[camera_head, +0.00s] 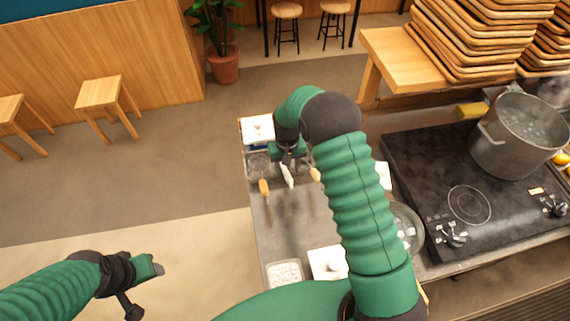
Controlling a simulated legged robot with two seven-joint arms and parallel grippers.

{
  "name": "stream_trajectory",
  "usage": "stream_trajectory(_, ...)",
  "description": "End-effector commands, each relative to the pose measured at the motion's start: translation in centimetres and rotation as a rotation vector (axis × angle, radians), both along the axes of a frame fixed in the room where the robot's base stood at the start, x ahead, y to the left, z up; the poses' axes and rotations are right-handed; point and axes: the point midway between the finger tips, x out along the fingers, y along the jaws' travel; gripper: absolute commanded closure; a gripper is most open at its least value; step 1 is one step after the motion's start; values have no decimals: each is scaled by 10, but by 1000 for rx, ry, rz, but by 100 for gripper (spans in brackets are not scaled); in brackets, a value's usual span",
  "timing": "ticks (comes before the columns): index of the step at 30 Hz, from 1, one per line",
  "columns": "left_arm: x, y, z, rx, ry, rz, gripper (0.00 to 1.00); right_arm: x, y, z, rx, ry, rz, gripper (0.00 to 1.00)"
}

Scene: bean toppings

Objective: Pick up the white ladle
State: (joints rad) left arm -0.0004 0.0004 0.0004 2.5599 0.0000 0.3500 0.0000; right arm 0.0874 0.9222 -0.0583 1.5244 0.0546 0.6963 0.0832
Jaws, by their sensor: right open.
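A slim white piece, which looks like the handle of the white ladle (287,176), shows just below my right gripper. The rest of the ladle is hard to make out. My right gripper (289,158) is open over the counter, at the upper end of the white piece; I cannot tell whether they touch. My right arm hides part of the counter. My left gripper (146,287) is at the lower left, over the floor and away from the counter; its jaw state is unclear.
Wooden handles (264,187) flank the white piece on the steel counter (263,232). White-lidded containers (257,129) and a tub of white bits (285,274) sit there. A pot (518,137) stands on the black stove (420,172) at right. Stacked wooden trays (470,45) stand behind.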

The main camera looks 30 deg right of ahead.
Motion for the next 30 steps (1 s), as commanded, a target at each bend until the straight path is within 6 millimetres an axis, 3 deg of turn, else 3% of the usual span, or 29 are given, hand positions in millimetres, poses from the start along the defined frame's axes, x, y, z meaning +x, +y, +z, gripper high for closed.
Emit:
stream_trajectory(1, 0, 0, 11, 0, 0, 1, 49, -2, 1, -5, 0, 5, 1, 53)
stream_trajectory(6, 0, 0, 13, 0, 0, 1, 49, 0, -2, -30, 3, 1, -1, 53)
stream_trajectory(12, 0, 0, 12, 0, 0, 1, 49, 0, -4, -32, 5, 0, -1, 53)
stream_trajectory(23, 0, 0, 12, 0, 0, 0, 49, 0, -2, -31, 2, 0, -1, 100)
stream_trajectory(30, 0, 0, 12, 0, 0, 1, 49, 0, -2, -31, 3, -1, -1, 100)
